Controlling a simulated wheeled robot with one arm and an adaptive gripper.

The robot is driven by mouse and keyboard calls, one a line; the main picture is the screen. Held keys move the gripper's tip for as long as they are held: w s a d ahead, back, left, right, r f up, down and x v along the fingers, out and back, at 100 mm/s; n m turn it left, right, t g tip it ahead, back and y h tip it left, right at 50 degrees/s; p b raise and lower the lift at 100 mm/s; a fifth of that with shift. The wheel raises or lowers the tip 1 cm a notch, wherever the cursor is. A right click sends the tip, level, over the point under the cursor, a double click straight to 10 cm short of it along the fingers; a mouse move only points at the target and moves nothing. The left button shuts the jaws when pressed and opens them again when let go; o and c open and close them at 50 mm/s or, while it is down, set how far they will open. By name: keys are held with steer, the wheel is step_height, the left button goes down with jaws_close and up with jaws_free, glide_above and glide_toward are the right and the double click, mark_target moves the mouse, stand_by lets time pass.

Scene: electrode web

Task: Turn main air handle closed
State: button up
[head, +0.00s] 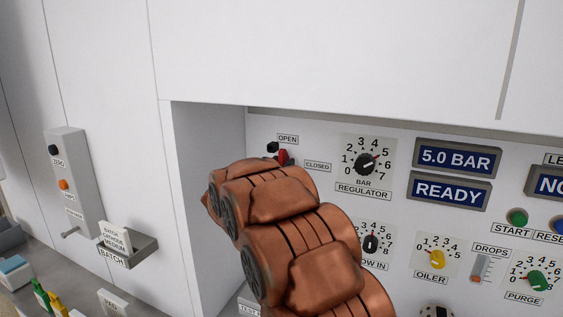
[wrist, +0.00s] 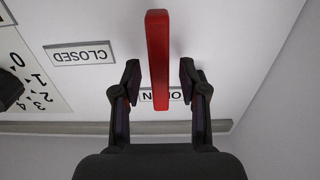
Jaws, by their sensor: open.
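The main air handle is a red bar (wrist: 158,50), seen close up in the wrist view. Its near end overlaps the OPEN label (wrist: 172,95), and the CLOSED label (wrist: 80,54) is off to its left. My gripper (wrist: 159,82) is open, with one finger on each side of the bar and a visible gap on both sides. In the head view the red handle (head: 283,157) shows just below the OPEN label (head: 288,139), left of the CLOSED label (head: 317,166). My copper arm hides most of the gripper there.
A bar regulator knob (head: 366,164) sits right of the handle. Displays read 5.0 BAR (head: 455,158) and READY (head: 450,190). The panel is recessed, with a side wall (head: 208,190) at left and an overhang above. A batch tray (head: 128,252) stands out further left.

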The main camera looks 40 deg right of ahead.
steer(key=shift+w+d, duration=0.15)
steer(key=shift+d, duration=0.05)
jaws_close()
stand_by(0.3)
